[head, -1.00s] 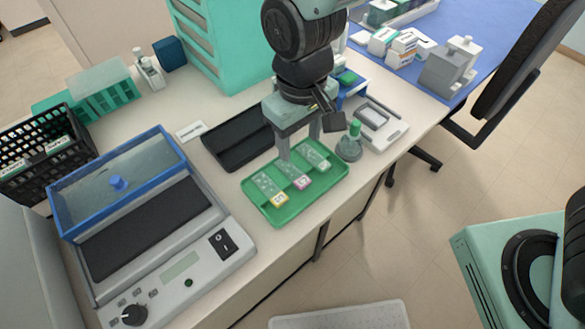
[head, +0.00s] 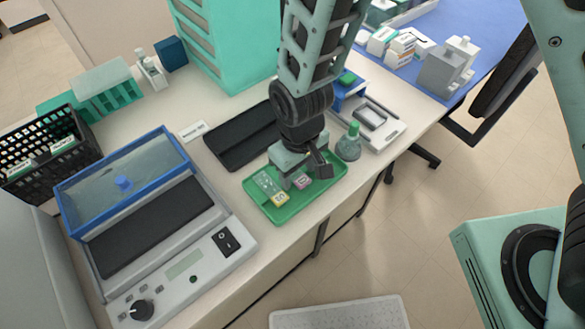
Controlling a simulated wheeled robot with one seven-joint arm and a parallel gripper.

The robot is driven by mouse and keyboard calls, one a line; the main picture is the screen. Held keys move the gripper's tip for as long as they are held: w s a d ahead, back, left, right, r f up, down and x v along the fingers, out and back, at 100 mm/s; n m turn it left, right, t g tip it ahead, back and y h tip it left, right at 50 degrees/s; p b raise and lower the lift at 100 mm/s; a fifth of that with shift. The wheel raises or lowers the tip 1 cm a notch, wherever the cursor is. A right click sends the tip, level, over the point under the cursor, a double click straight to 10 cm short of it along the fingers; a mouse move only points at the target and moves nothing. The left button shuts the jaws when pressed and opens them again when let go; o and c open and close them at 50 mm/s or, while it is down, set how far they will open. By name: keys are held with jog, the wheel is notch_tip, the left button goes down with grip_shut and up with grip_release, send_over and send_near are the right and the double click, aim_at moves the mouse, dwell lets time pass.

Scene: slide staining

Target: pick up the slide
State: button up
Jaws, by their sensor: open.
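Glass slides lie on a green tray (head: 279,216) near the front edge of the counter. The slide with the yellow label (head: 280,198) is at the left of the tray, and the slide with the pink label (head: 302,182) is beside it. My gripper (head: 292,184) is open and low over the tray, close to the pink-labelled slide. The gripper and wrist hide most of that slide and the third slide at the right. I cannot tell whether the fingers touch a slide.
A flask with a green stopper (head: 349,148) stands just right of the tray. A black tray (head: 240,138) lies behind it. A device with a blue-framed lid (head: 122,185) fills the left. A small scale (head: 375,122) is at the right.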

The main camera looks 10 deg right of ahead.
jog(key=c, duration=1.1)
jog(key=shift+o, duration=0.2)
jog(key=shift+r, duration=0.15)
